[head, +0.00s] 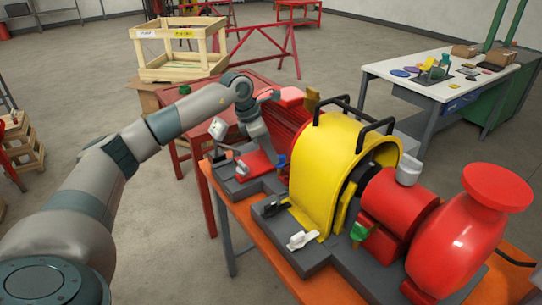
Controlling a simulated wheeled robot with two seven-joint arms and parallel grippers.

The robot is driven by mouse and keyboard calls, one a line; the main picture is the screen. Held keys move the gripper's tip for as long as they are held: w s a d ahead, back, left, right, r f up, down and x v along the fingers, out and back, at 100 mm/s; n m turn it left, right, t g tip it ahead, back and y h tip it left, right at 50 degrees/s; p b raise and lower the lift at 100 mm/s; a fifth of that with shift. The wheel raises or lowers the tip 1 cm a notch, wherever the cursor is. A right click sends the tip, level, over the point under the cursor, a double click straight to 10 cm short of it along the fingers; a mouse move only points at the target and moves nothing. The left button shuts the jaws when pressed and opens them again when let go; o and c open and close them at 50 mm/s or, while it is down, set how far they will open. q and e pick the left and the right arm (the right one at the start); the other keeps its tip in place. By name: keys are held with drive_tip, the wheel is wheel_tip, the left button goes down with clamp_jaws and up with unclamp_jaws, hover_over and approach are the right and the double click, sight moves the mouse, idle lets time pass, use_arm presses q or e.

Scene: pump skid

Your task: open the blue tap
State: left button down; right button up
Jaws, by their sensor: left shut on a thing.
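My left gripper (268,158) reaches down from above at the left end of the pump skid (312,252). It is shut on a small part there, close to the red block. The fingers hide most of that part; its place fits the blue tap, but I cannot clearly make out its blue colour. The skid carries a yellow guard (338,165) with black handles and a big red pump (455,240) at the right. A green-handled fitting (358,232) and a white lever (302,240) sit on the front side. My right gripper is not in view.
The skid stands on an orange-topped table (240,215). A red table (185,100) is behind my left arm. A wooden crate (180,68) stands at the back left, a white workbench (425,90) at the back right.

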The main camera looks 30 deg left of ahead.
use_arm(q)
drive_tip(key=n, duration=0.1)
drive_tip(key=n+y+b, duration=0.1)
drive_tip(key=n, duration=0.1)
drive_tip(key=n+b, duration=0.1)
drive_tip(key=shift+s+d+r+t+y, duration=0.15)
drive_tip(key=shift+d+t+y, duration=0.15)
drive_tip(key=shift+d+t, duration=0.1)
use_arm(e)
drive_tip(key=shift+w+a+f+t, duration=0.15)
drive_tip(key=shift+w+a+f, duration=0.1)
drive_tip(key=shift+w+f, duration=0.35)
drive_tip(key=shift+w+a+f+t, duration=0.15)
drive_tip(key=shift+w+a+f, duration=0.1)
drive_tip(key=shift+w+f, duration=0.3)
use_arm(q)
drive_tip(key=c, duration=1.8)
unclamp_jaws()
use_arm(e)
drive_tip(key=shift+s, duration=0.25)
use_arm(q)
drive_tip(key=shift+o, duration=0.2)
